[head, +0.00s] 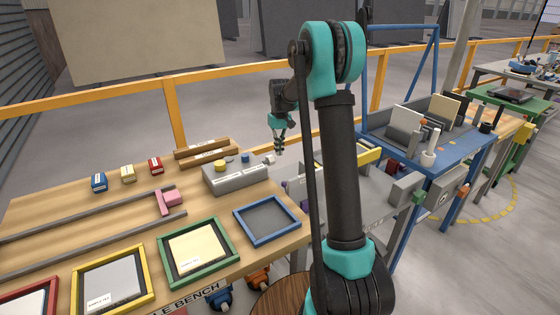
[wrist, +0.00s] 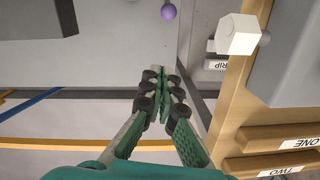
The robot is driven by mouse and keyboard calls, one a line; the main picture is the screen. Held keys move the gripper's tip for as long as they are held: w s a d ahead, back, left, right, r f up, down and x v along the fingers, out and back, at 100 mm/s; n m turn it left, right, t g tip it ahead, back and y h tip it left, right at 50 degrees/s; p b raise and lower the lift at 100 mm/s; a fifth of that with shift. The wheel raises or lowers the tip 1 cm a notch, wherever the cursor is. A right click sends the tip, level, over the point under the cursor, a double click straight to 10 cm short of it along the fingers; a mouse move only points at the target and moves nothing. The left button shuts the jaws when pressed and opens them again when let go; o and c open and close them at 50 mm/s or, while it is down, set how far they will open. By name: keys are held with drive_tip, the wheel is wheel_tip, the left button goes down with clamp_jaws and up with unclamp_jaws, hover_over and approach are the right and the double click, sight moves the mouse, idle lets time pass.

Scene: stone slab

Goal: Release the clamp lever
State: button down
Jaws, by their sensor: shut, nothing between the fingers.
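My gripper (head: 279,148) hangs past the right end of the wooden bench, pointing down. In the wrist view its fingers (wrist: 161,80) are together and empty. A purple ball knob (wrist: 168,11) on a short pale stem shows at the top of the wrist view, beyond the fingertips and apart from them. It may be the clamp lever's end; I cannot tell for sure. The rest of the lever is out of frame there. In the head view, small purple parts show beside the bench's right edge, partly hidden by my arm.
A grey box (head: 236,178) with a yellow button and pale hex knob (wrist: 238,34) stands at the bench's right end. Wooden bars (head: 208,151) lie behind it. Coloured frames line the bench front. A blue-framed table (head: 432,160) stands right. An orange rail (head: 80,106) runs behind.

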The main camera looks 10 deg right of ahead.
drive_tip(key=f, duration=0.8)
drive_tip(key=shift+s+a, duration=0.1)
drive_tip(key=shift+s, duration=0.15)
drive_tip(key=s, duration=0.1)
drive_tip(key=s+f, duration=0.1)
drive_tip(key=shift+s+d+f, duration=0.2)
drive_tip(key=shift+s+d, duration=0.05)
drive_tip(key=shift+s, duration=0.15)
drive_tip(key=shift+s+d+f, duration=0.1)
drive_tip(key=shift+s, duration=0.5)
drive_tip(key=shift+s+d, duration=0.1)
drive_tip(key=shift+s+r+t, duration=0.15)
drive_tip(key=shift+r+t, duration=0.05)
drive_tip(key=shift+t, duration=0.2)
